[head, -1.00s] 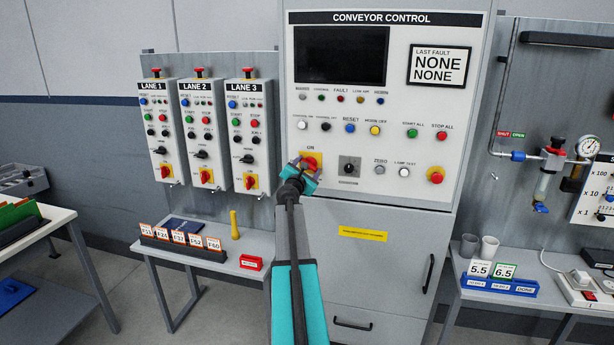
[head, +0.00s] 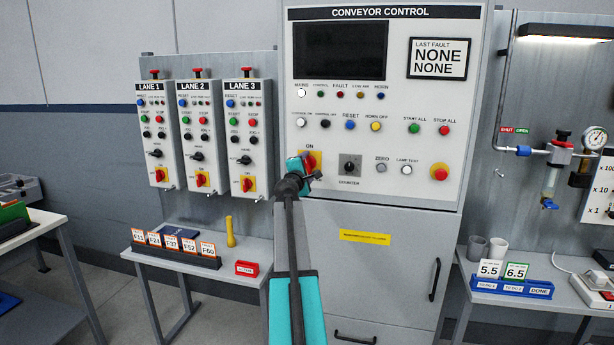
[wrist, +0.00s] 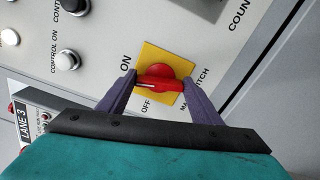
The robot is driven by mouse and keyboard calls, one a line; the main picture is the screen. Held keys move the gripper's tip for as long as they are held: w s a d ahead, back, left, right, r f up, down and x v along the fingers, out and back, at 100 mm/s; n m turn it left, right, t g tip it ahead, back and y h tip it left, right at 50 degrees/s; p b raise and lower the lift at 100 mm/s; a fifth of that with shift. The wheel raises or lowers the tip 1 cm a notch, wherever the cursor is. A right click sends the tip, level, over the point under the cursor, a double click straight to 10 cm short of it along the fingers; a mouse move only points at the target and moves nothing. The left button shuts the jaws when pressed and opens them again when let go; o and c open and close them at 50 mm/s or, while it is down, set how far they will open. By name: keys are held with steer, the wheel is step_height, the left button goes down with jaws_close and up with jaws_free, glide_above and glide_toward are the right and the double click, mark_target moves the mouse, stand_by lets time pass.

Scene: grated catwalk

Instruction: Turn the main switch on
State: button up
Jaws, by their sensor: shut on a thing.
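The main switch is a red rotary knob on a yellow plate, low on the left of the conveyor control panel (head: 450,120). In the head view its knob (head: 311,159) is partly hidden by my gripper (head: 306,178). In the wrist view the knob (wrist: 160,79) sits between my two fingers, which are shut on its handle. The handle's white mark points left in that view, between the ON and OFF labels and closer to ON. The MAINS lamp (head: 301,93) looks bright white. The panel's screen (head: 340,51) is dark.
The counter knob (head: 349,165) is just right of the switch. A red stop button (head: 439,172) is further right. The LANE 3 box (head: 245,138) stands to the left. A low table (head: 180,270) with number cards is below left.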

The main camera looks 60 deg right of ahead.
steer(key=shift+s+d+m+b, duration=0.1)
steer(key=shift+m+b, duration=1.4)
steer(key=shift+b, duration=0.15)
steer(key=shift+r, duration=0.1)
steer(key=o, duration=1.1)
steer(key=shift+c, duration=0.2)
steer(key=shift+v, duration=0.85)
steer(key=b+v, duration=0.1)
steer(key=v, duration=1.1)
